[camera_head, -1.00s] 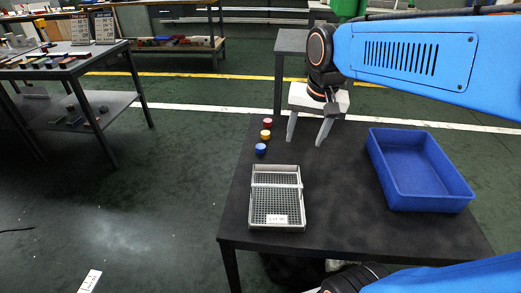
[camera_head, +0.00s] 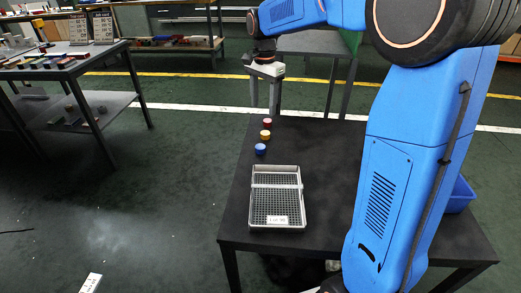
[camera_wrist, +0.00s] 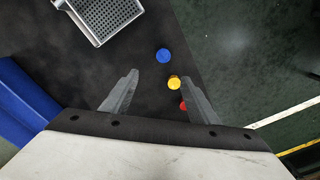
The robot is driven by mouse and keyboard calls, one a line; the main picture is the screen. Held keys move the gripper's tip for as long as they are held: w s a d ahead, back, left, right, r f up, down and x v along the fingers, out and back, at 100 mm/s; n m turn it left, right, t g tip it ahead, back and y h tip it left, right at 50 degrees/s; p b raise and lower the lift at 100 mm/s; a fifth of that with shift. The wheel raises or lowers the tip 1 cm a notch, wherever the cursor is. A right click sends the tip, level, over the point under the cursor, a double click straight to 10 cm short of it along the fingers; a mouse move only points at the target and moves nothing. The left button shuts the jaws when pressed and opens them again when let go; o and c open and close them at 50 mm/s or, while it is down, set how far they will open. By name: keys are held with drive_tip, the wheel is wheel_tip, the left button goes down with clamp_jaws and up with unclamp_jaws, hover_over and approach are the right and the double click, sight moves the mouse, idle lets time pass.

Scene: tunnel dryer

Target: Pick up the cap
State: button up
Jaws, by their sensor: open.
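Three small caps stand in a row near the far left edge of the black table: a red cap (camera_head: 267,124), a yellow cap (camera_head: 265,135) and a blue cap (camera_head: 260,149). In the wrist view the blue cap (camera_wrist: 163,55) lies beyond the fingertips, the yellow cap (camera_wrist: 174,82) shows between the fingers near the right one, and the red cap (camera_wrist: 183,106) is partly hidden by the right finger. My gripper (camera_wrist: 163,80) is open and empty, above the table. In the head view my gripper (camera_head: 262,92) hangs past the table's far edge, close to the red cap in the picture.
A grey mesh tray (camera_head: 277,226) with a label sits on the table nearer the front. Another table (camera_head: 70,68) with goods stands at the left. The table (camera_head: 245,215) is bare around the caps.

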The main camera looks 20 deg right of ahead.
drive_tip(key=w, duration=0.2)
hover_over(261, 147)
drive_tip(key=w, duration=0.1)
drive_tip(key=shift+m, duration=0.3)
wheel_tip(261, 147, down, 13)
drive_tip(key=shift+s+f, duration=0.2)
drive_tip(key=shift+f, duration=1.15)
drive_tip(key=shift+s+f, duration=0.15)
drive_tip(key=shift+f, duration=1.15)
drive_tip(key=c, duration=1.1)
